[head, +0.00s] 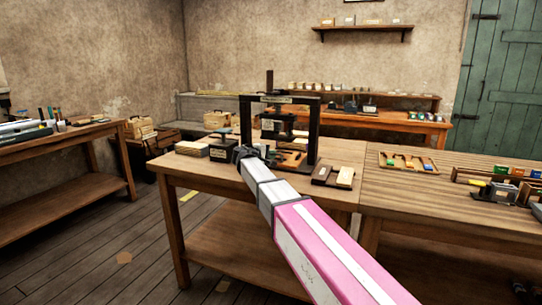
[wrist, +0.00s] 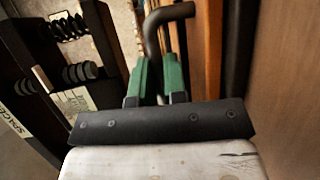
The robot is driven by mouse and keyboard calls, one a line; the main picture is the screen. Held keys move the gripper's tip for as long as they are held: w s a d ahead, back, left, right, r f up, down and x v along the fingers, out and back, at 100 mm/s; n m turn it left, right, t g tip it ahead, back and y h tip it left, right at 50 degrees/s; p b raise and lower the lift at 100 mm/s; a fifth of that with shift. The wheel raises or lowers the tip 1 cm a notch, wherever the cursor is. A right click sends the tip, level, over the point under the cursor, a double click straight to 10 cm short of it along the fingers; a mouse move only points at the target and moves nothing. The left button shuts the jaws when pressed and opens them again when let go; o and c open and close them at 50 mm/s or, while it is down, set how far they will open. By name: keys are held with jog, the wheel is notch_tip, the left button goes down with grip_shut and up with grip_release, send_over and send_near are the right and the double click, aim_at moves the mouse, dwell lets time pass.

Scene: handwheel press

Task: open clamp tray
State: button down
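The press, a dark upright frame (head: 314,135), stands on the middle workbench. A small orange-brown tray-like board (head: 288,160) lies low inside it, partly hidden by my arm; I take it for the clamp tray. My gripper (head: 246,153) is at the front left of the press, small and dark in the head view. In the wrist view, my gripper's two green fingers (wrist: 157,76) stand apart. A dark bent bar (wrist: 152,32), like a handle, runs down to the gap between their tips. I cannot tell whether the fingers touch it.
Dark blocks (head: 219,152) sit left of my gripper, and a holder with a pale block (head: 344,177) sits right of the press. The wrist view shows black ribbed knobs (wrist: 80,72) close on the left. The right bench (head: 430,195) has bare surface.

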jog(key=s+a, duration=0.2)
jog(key=s, duration=0.3)
jog(key=s+a, duration=0.1)
jog(key=s, duration=0.4)
jog(key=s+a, duration=0.2)
jog(key=s, duration=0.3)
jog(key=shift+s+a, duration=0.3)
jog(key=shift+a, duration=0.05)
jog(key=c, duration=1.2)
grip_release()
jog(key=shift+s+a, duration=0.1)
jog(key=v, duration=1)
jog(key=shift+s+a, duration=0.15)
jog(key=shift+s, duration=0.1)
